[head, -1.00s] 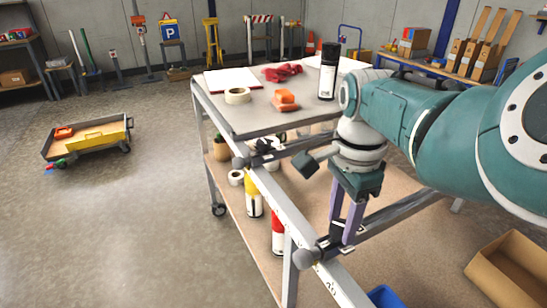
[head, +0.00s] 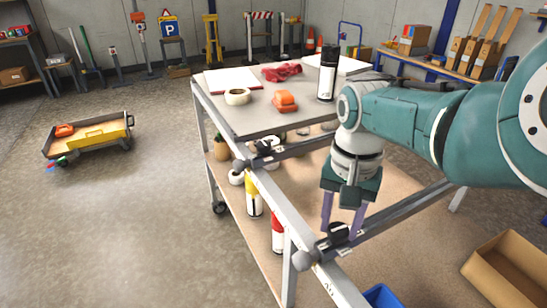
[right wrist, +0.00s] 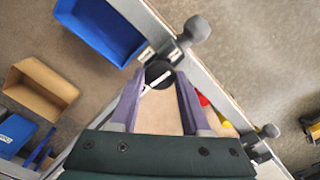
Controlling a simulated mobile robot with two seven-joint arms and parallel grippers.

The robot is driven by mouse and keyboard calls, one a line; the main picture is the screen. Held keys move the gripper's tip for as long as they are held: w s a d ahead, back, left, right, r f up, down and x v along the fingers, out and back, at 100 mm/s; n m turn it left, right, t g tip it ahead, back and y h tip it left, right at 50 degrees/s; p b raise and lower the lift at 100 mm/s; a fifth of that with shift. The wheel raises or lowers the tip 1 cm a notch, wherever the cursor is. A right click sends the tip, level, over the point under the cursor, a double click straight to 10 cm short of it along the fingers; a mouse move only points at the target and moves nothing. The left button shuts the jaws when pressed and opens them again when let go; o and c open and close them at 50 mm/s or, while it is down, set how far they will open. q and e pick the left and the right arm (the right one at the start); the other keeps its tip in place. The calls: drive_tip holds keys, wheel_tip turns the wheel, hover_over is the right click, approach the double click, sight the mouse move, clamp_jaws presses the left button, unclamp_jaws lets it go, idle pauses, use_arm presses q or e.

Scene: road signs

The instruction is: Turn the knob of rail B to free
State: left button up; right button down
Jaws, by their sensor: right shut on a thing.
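A dark crossbar rail (head: 400,210) meets the near end of the grey trolley frame; I cannot read its letter. Its round black knob (right wrist: 158,74) has a white line, slanting up to the right in the right wrist view. Two small pale labels (right wrist: 147,54) sit just beyond the knob, too small to read. My right gripper (head: 340,231) points down at this rail's end, and its purple fingers are shut on the knob, one on each side. A second dark rail (head: 320,145) with its own clamp lies farther back. My left gripper is not in view.
The trolley's top shelf (head: 255,122) holds tape, an orange block and a black spray can (head: 327,78). Spray cans stand on the lower shelf below the rails. A blue bin (right wrist: 100,28) and a cardboard box (head: 510,268) are close by.

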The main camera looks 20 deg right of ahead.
sight(338, 228)
drive_tip(key=shift+n, duration=0.6)
drive_tip(key=shift+c, duration=1.8)
unclamp_jaws()
drive_tip(key=shift+r, duration=0.1)
wheel_tip(338, 228, up, 10)
drive_tip(key=p, duration=0.5)
drive_tip(key=shift+p, duration=0.4)
